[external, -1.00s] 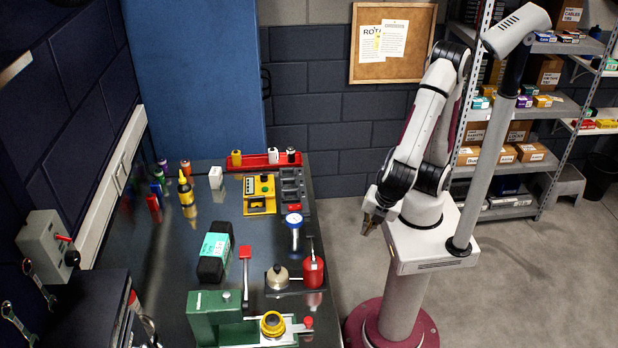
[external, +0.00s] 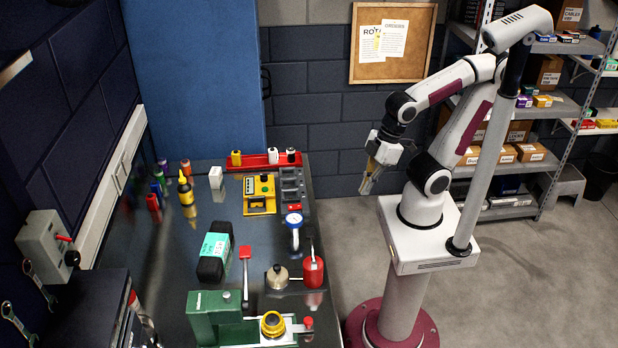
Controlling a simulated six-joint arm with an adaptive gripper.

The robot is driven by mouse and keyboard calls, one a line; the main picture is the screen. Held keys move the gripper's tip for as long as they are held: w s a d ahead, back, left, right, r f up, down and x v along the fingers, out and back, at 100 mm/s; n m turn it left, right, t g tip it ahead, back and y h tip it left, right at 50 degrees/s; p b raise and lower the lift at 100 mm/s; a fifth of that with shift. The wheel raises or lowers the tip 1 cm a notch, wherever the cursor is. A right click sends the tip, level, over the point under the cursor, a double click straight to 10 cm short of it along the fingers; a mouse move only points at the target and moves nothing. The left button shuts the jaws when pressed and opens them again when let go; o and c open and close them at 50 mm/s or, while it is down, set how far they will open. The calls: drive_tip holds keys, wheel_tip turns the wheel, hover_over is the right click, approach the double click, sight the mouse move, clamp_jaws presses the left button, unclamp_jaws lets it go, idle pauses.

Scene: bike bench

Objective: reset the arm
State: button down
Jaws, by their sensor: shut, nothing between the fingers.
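My gripper (external: 367,184) points down in the air beyond the right edge of the dark bench (external: 270,226), at about the height of the wall's lower blocks in the picture. It is shut and empty, and touches nothing. My arm is raised, with its elbow bent out to the left above the base, which stands on a round maroon foot right of the bench.
The bench holds a green vise-like fixture (external: 212,315), a red canister (external: 313,271), a teal-and-black box (external: 214,256), a yellow device (external: 258,193) and a red tray (external: 267,161). Shelves (external: 550,110) stand behind my arm.

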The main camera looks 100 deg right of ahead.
drive_tip(key=d+r+m+t, duration=0.2)
drive_tip(key=d+r+m, duration=0.1)
drive_tip(key=d, duration=0.3)
drive_tip(key=shift+r+h, duration=0.4)
drive_tip(key=shift+r, duration=0.05)
